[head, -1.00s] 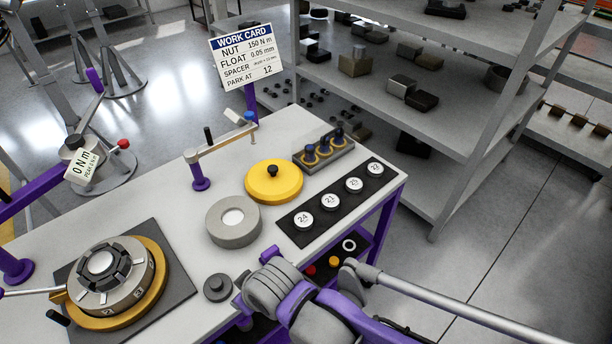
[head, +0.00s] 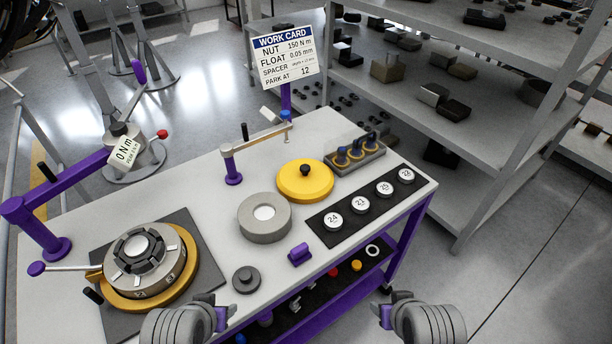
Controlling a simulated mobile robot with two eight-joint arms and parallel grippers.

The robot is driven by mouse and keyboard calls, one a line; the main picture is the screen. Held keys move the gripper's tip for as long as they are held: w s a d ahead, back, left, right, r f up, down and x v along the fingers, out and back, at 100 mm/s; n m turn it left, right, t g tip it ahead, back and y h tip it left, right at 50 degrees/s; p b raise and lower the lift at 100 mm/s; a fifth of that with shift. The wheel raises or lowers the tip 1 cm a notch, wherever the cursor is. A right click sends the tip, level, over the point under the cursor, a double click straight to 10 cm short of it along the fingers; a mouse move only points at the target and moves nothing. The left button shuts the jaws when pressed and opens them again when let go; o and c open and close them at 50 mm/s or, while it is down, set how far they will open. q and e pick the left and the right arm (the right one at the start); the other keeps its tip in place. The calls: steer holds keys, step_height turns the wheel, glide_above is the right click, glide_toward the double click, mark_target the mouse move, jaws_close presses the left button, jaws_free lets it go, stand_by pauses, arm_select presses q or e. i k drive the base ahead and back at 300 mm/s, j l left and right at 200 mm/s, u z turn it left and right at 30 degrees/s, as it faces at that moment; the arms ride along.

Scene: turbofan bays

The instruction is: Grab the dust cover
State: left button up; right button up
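The dust cover appears to be the yellow round lid (head: 318,187) with a black knob on top. It lies flat on the white bench, behind the grey ring (head: 250,222) and left of the black numbered strip. My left gripper (head: 222,318) is at the bottom edge of the head view, near the bench's front. My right gripper (head: 385,316) is at the bottom, right of the bench's front edge. Both are apart from the yellow lid, and nothing is seen held. Their fingers are small and partly hidden, so their opening is unclear.
A small purple block (head: 300,254) and a dark knobbed disc (head: 246,279) lie near the front edge. A post with a swing arm (head: 233,165) stands left of the lid. A tray of cylinders (head: 355,160) sits close behind it. The turbofan fixture (head: 140,262) fills the left.

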mark_target(301, 181)
steer(key=i+l, duration=0.1)
steer(key=l, duration=0.35)
steer(key=i+l, duration=0.15)
steer(key=l, duration=0.3)
steer(key=i+l+u, duration=0.2)
steer(key=l, duration=0.3)
steer(key=l+u, duration=0.15)
steer(key=l, duration=0.3)
steer(key=u, duration=1.7)
steer(key=i+l+u, duration=0.15)
steer(key=i+l, duration=0.2)
steer(key=l, duration=0.1)
